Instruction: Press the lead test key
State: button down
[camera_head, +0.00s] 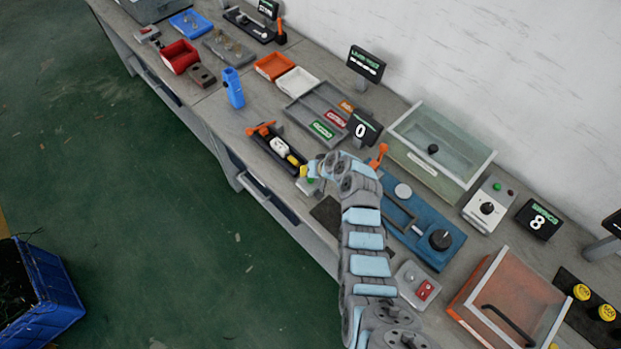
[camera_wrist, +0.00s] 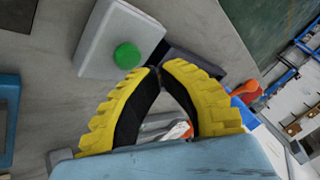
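A small pale box with a round green button (camera_wrist: 127,56) lies just ahead of my fingertips in the wrist view. I take this button to be the lead test key, though no label is readable. In the head view, the pale box (camera_head: 306,187) is mostly hidden by my gripper (camera_head: 311,171). My gripper (camera_wrist: 158,70) has yellow ribbed fingers with dark inner pads. Its tips come together with nothing visible between them. In the wrist view, the tips are beside the button's lower right, over the box's edge; I cannot tell whether they touch it.
A black fixture (camera_head: 267,155) with orange clamps and a white-and-yellow lead sits left of my gripper. A display reading 0 (camera_head: 362,129) stands behind. A blue fixture (camera_head: 425,222) with an orange lever is to the right. A grey tray (camera_head: 295,107) holds coloured labels.

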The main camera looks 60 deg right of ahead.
aim_at(307, 179)
jog(key=shift+f, duration=0.15)
jog(key=shift+f+b, duration=0.3)
jog(key=shift+b, duration=0.25)
jog(key=shift+f+b, duration=0.5)
jog(key=shift+f, duration=0.05)
dwell(0.9)
jog(key=shift+r, duration=0.15)
jog(key=shift+r+p, duration=0.45)
jog(key=shift+r, duration=0.35)
jog(key=shift+r+p, duration=1.3)
jog(key=shift+r, duration=1.25)
